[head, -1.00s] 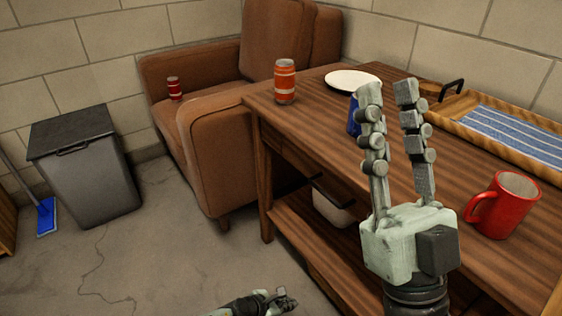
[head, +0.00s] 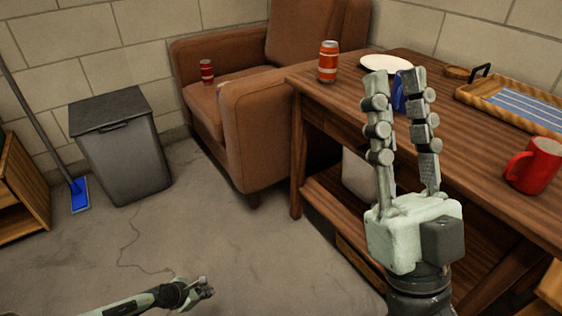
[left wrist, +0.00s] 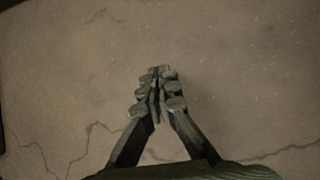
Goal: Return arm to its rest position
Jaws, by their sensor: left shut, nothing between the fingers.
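My left gripper (head: 203,285) is low in the head view, over the floor, with its forearm coming in from the lower left. In the left wrist view its fingertips (left wrist: 158,85) meet, with nothing held, above bare cracked concrete. My right gripper (head: 398,76) stands upright in front of the wooden table (head: 460,140), its two fingers apart and nothing seen held between them. A blue object (head: 399,98) on the table shows behind the gap between those fingers and is partly hidden by them.
On the table are an orange can (head: 328,62), a white plate (head: 385,64), a red mug (head: 535,166) and a wooden tray (head: 485,99). A brown armchair (head: 262,130) holds a red can (head: 207,71). A grey bin (head: 122,150) and blue mop (head: 80,194) stand left. Floor between is clear.

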